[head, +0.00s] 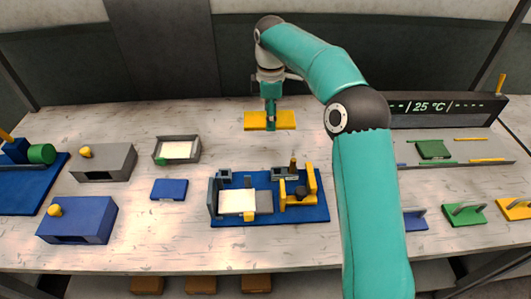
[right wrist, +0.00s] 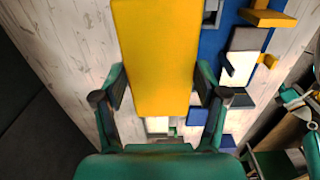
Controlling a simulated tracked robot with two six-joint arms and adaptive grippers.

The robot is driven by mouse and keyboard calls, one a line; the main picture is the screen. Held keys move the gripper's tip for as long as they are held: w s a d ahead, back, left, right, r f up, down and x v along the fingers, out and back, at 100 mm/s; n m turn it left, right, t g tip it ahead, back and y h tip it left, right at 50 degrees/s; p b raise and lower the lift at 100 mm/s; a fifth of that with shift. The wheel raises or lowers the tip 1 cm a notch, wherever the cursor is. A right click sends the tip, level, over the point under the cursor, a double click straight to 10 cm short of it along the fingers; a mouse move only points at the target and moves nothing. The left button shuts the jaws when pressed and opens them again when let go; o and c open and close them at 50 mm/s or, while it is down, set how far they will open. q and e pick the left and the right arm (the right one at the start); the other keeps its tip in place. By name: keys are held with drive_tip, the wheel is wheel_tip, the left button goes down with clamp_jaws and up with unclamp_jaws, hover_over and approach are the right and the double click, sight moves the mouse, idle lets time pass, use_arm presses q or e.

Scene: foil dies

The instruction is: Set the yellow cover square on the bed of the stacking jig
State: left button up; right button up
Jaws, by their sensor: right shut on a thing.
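My right gripper (head: 270,123) is shut on the yellow cover (head: 287,120), a flat yellow plate held over the back middle of the table. In the right wrist view the yellow cover (right wrist: 155,55) fills the middle, with the right gripper's fingers (right wrist: 160,92) on its two long sides. The stacking jig (head: 232,221) has a blue base, grey stops and a yellow bracket at its right; a pale sheet (head: 237,201) lies on its bed. The cover is behind the jig and apart from it. Part of the jig's blue base (right wrist: 211,42) also shows in the right wrist view. My left gripper is out of view.
A grey tray (head: 197,150) with a pale sheet and a small blue block (head: 169,189) lie left of the jig. Grey (head: 105,165) and blue (head: 90,220) boxes stand further left. A dark display (head: 440,110) stands back right. Table between cover and jig is clear.

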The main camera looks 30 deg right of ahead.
hover_over(269, 159)
wheel_tip(269, 159, down, 10)
drive_tip(key=shift+w+r, duration=0.1)
drive_tip(key=shift+f+p, duration=0.5)
drive_tip(key=shift+f, duration=2.1)
drive_tip(key=shift+f, duration=0.1)
drive_tip(key=o, duration=1.2)
drive_tip(key=shift+c, duration=0.2)
